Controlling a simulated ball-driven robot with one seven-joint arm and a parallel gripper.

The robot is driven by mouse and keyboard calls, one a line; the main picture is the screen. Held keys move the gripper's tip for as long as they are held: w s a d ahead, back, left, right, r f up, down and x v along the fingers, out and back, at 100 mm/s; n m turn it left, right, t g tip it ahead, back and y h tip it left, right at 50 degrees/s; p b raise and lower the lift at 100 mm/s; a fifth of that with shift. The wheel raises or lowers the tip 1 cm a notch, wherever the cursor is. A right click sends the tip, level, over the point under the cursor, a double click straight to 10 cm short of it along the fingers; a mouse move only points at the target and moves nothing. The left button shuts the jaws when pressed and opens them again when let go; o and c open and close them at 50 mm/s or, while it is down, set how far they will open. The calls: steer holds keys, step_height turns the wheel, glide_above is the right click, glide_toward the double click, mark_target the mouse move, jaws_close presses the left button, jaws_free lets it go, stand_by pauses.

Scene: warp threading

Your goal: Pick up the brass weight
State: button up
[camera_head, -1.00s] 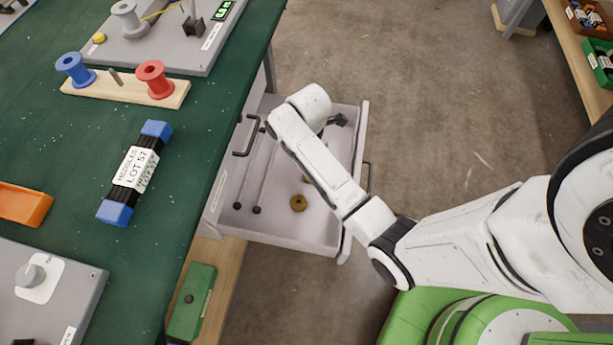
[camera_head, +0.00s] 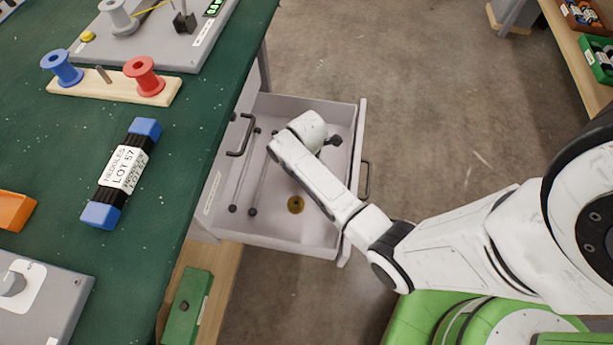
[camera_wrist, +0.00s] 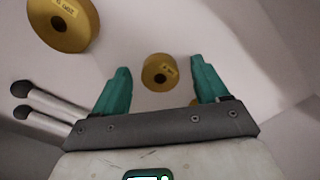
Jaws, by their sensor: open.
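My gripper (camera_wrist: 160,65) is open inside the pulled-out drawer, its two teal fingers pointing toward the drawer floor. A small brass weight (camera_wrist: 160,72) with a centre hole and a label lies between the fingertips in the wrist view, not held. A larger brass weight (camera_wrist: 66,22), labelled and cut by the frame edge, lies at upper left. In the head view one brass weight (camera_head: 296,204) shows on the drawer floor; my arm hides the fingers and the small weight.
The drawer (camera_head: 285,232) has low walls around the weights. Two dark-ended rods (camera_head: 256,180) lie along its left side. The green bench top (camera_head: 180,175) is left, with a needle pack (camera_head: 122,172) and spools (camera_head: 144,77) on it.

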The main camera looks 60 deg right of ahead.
steer(key=shift+c, duration=0.4)
steer(key=c, duration=1.1)
